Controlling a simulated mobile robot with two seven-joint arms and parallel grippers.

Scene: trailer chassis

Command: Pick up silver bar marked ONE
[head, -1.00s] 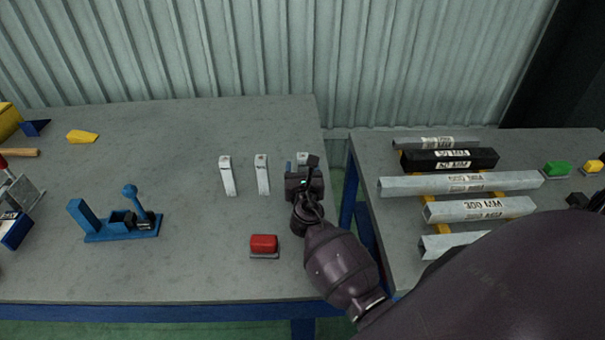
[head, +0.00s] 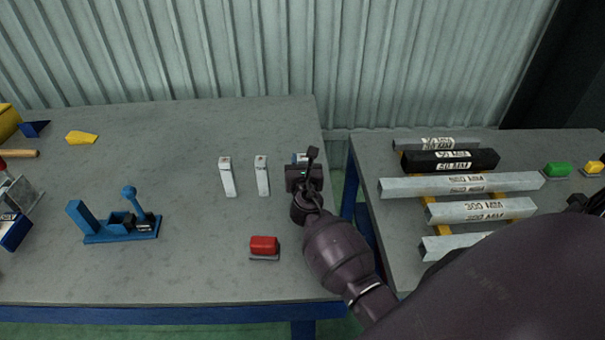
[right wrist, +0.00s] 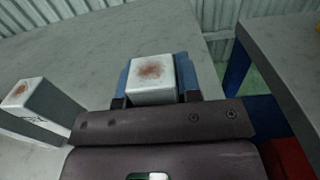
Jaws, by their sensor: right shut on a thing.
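Two short silver bars stand upright on the left grey table, one at left (head: 227,177) and one in the middle (head: 262,176). A third silver bar (head: 299,158), to their right, is mostly hidden behind my right gripper. In the right wrist view its rust-stained end (right wrist: 152,72) sits between the blue fingers of my right gripper (right wrist: 155,82), which is shut on it. A neighbouring bar (right wrist: 28,95) stands apart to the left there. I cannot read a ONE marking on any bar. My left gripper is not in view.
A red block (head: 263,244) lies near the front of the left table (head: 180,275). A blue fixture (head: 122,230) stands further left. The right table (head: 385,250) holds several long bars. A gap separates the tables.

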